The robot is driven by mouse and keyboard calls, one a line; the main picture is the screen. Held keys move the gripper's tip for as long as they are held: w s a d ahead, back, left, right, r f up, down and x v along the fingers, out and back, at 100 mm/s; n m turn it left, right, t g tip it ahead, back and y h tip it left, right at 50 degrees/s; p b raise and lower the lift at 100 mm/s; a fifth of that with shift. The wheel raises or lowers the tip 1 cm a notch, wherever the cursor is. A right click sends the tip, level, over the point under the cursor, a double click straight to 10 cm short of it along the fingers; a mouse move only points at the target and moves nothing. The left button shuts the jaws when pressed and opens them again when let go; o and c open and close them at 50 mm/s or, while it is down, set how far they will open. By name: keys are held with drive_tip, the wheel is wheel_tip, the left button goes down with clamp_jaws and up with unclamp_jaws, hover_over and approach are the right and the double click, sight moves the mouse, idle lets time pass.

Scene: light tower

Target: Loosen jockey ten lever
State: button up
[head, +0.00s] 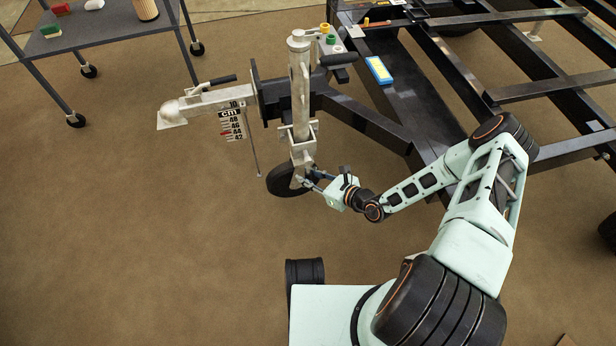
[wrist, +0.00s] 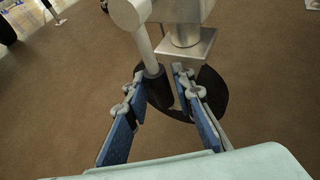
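The jockey wheel's silver tube (head: 300,90) stands upright at the trailer's front, in a clamp (head: 299,135), with its black wheel (head: 285,181) below. In the wrist view, a silver lever with a black grip (wrist: 157,88) hangs down from the clamp, in front of the wheel (wrist: 205,98). My gripper (head: 308,178) is low beside the jockey wheel. Its blue-padded fingers (wrist: 158,84) are open, one on each side of the black grip, with small gaps showing. Whether the grip lies fully between the fingertips or just beyond them is hard to tell.
The tow coupling (head: 200,103) with a cm height scale (head: 232,122) extends left from the trailer frame (head: 380,125). A thin rod (head: 252,145) hangs beside it. A wheeled cart (head: 105,40) stands at the back left. The brown floor at left is clear.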

drive_tip(key=shift+c, duration=0.2)
clamp_jaws()
